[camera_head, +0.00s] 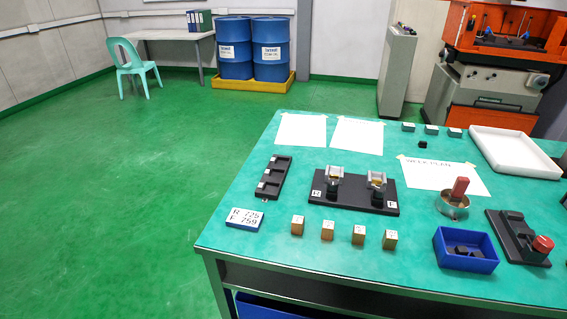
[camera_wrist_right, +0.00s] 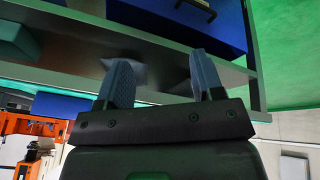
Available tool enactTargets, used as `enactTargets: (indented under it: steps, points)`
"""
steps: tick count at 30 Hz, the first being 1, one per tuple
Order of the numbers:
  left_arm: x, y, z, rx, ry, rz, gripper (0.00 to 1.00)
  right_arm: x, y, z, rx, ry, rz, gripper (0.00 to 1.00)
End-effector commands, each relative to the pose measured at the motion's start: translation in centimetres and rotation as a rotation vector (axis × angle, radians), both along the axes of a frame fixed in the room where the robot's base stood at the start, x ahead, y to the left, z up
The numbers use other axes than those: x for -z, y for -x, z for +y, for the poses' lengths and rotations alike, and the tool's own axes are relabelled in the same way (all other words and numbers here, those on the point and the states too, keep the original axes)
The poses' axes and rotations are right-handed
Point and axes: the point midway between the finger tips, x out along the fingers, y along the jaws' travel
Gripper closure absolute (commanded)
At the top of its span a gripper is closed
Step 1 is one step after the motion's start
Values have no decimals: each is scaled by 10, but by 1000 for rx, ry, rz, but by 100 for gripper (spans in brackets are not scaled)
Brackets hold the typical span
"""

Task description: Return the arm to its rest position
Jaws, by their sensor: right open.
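My right gripper (camera_wrist_right: 160,76) shows in the right wrist view. Its two blue-grey fingers stand apart with nothing between them. Behind them are the edge and under-shelf of a workbench (camera_wrist_right: 252,62), seen at a turned angle, and the gripper appears clear of it. In the head view neither arm nor gripper shows over the green-topped workbench (camera_head: 225,215). My left gripper is in neither view.
The bench carries a black two-post fixture (camera_head: 345,206), several wooden blocks (camera_head: 327,231), a blue bin (camera_head: 453,259), a metal cup (camera_head: 452,208), a red-knobbed device (camera_head: 520,240) and a white tray (camera_head: 518,150). Green floor (camera_head: 120,220) left of the bench is free.

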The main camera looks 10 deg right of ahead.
Motion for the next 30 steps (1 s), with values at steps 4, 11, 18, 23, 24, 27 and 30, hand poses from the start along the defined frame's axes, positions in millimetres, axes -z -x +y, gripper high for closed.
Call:
enactTargets:
  steps: [4,11,18,23,24,27,30]
  points:
    - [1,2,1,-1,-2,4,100,3,27,1,63,-50,92,39]
    - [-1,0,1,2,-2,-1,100,11,34,1,89,-79,103,39]
    - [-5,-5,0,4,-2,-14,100,23,18,1,71,-82,13,39]
    - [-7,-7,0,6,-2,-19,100,34,5,1,56,-87,-67,39]
    - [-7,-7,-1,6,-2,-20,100,37,2,1,52,-88,-90,39]
    - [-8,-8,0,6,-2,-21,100,46,-9,2,38,-92,-167,39]
    - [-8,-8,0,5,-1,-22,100,56,-21,2,21,-99,-262,39]
